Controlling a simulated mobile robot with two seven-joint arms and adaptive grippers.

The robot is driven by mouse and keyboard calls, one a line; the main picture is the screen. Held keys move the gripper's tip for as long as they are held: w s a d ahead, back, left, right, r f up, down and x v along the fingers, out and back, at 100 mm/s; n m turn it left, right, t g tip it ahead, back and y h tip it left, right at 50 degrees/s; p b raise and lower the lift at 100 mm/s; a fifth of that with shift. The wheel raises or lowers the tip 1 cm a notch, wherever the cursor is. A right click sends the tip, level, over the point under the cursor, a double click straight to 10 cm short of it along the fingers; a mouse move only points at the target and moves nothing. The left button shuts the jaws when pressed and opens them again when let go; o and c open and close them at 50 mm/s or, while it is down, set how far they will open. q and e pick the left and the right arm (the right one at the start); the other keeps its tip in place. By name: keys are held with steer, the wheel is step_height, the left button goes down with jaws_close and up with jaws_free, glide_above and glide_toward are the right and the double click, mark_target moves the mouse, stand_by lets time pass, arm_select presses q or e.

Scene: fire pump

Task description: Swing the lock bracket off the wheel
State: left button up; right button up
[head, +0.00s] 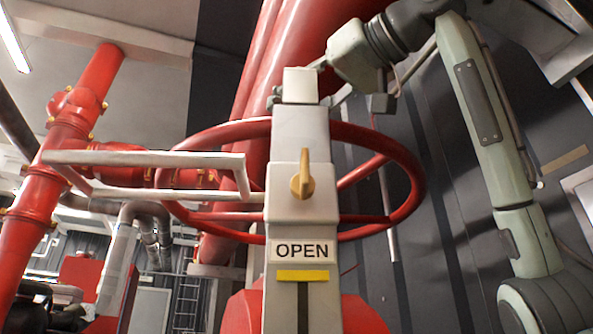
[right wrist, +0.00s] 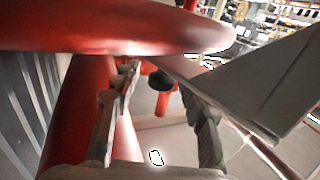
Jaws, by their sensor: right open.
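The red wheel (head: 408,166) surrounds a pale grey post (head: 301,132) in the head view. The lock bracket (head: 145,159) is a pale bar frame reaching left from the post across the wheel's left rim. A yellow knob (head: 302,184) is on the post front, above an OPEN label (head: 302,250). My right gripper (head: 308,92) is at the post's top, partly hidden behind it, a finger showing at each side. In the right wrist view its fingers (right wrist: 158,82) are apart with nothing held, just below a red rim (right wrist: 110,30). My left gripper is out of view.
Large red pipes (head: 70,150) stand at the left, and another big red pipe rises behind the wheel. A dark panelled wall (head: 440,240) is at the right. A pale slanted surface (right wrist: 255,85) lies close to the right finger in the wrist view.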

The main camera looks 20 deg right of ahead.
steer(key=shift+c, duration=0.4)
jaws_close()
